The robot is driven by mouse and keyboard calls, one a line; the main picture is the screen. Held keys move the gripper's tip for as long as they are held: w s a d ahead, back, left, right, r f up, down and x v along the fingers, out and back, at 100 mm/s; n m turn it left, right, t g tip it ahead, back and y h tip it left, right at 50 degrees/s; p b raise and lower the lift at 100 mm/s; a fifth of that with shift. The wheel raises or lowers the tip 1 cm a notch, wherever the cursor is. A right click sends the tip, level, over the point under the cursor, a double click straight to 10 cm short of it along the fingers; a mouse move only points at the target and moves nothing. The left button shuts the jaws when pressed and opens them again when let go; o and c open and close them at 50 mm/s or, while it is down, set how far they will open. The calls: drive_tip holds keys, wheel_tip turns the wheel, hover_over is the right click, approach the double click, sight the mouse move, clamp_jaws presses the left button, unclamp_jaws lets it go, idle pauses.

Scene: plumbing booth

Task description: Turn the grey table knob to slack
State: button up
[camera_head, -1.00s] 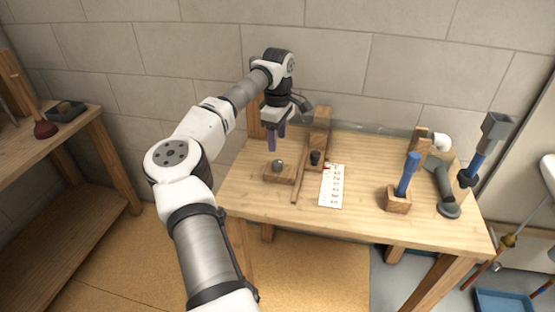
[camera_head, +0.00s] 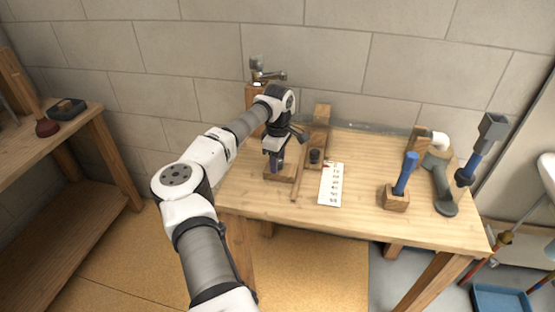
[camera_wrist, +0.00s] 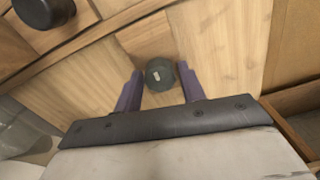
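The grey knob (camera_wrist: 160,74) shows in the wrist view as a dark grey round top with a small pale mark. It sits on a small wooden block (camera_head: 284,174) on the workbench. My gripper (camera_wrist: 161,92) is open, with its two purple fingers on either side of the knob. A narrow gap shows at the left finger; the right finger is very close to the knob, and I cannot tell if it touches. In the head view my gripper (camera_head: 276,166) is low over the block and hides the knob.
A black knob (camera_head: 315,156) stands on a wooden piece to the right, beside a white printed card (camera_head: 331,184). A blue-handled tool (camera_head: 404,174) in a wooden block and a grey pipe fitting (camera_head: 443,190) stand farther right. A tap (camera_head: 264,72) is behind my arm.

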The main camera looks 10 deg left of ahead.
drive_tip(key=c, duration=0.6)
drive_tip(key=shift+n, duration=0.4)
drive_tip(key=n, duration=0.2)
drive_tip(key=shift+n, duration=0.4)
drive_tip(key=n, duration=0.3)
drive_tip(key=shift+n, duration=0.4)
drive_tip(key=n, duration=1)
drive_tip(key=shift+n, duration=0.4)
